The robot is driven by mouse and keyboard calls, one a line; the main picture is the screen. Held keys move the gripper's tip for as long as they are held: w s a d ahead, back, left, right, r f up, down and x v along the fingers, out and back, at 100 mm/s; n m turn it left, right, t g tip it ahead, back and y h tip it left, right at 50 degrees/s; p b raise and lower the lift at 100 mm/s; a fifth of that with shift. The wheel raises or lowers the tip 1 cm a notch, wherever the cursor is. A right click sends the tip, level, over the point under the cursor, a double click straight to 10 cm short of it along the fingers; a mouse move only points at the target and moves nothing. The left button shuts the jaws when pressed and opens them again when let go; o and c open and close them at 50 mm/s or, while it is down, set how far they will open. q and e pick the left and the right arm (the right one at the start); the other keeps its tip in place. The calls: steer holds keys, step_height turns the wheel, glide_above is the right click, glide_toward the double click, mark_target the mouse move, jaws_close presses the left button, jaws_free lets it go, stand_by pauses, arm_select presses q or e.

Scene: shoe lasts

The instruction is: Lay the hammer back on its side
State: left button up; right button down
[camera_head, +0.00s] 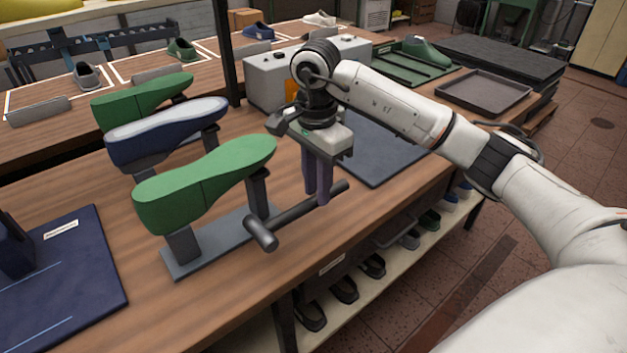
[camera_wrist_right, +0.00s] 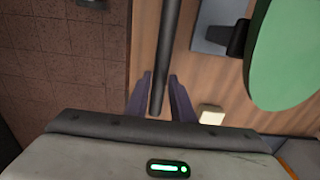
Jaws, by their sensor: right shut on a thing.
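The dark grey hammer (camera_head: 290,217) is at the near edge of the wooden table in the head view. Its handle slants up to the right and its short round head is at the lower left end. My right gripper (camera_head: 318,197) points down and is shut on the handle. In the right wrist view the handle (camera_wrist_right: 167,50) runs between the two purple fingers of the right gripper (camera_wrist_right: 160,95); the head is out of view there. I cannot tell whether the hammer touches the table.
A green shoe last (camera_head: 205,185) on a grey stand (camera_head: 205,245) is just left of the hammer head. Blue and green lasts stand behind it. A dark mat (camera_head: 375,160) lies behind the gripper, and a blue mat (camera_head: 75,280) at left. Bare wood (camera_head: 320,240) shows near the front edge.

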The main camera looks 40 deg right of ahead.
mark_target(316, 200)
step_height(316, 200, down, 4)
steer(key=shift+r+b, duration=0.15)
steer(key=shift+b, duration=1)
steer(key=shift+w+f+b, duration=0.1)
steer(key=shift+f+b, duration=0.45)
steer(key=shift+f, duration=0.25)
steer(key=shift+f+b, duration=0.3)
steer(key=shift+f, duration=0.15)
steer(key=c, duration=1.4)
jaws_free()
steer(key=shift+c, duration=0.2)
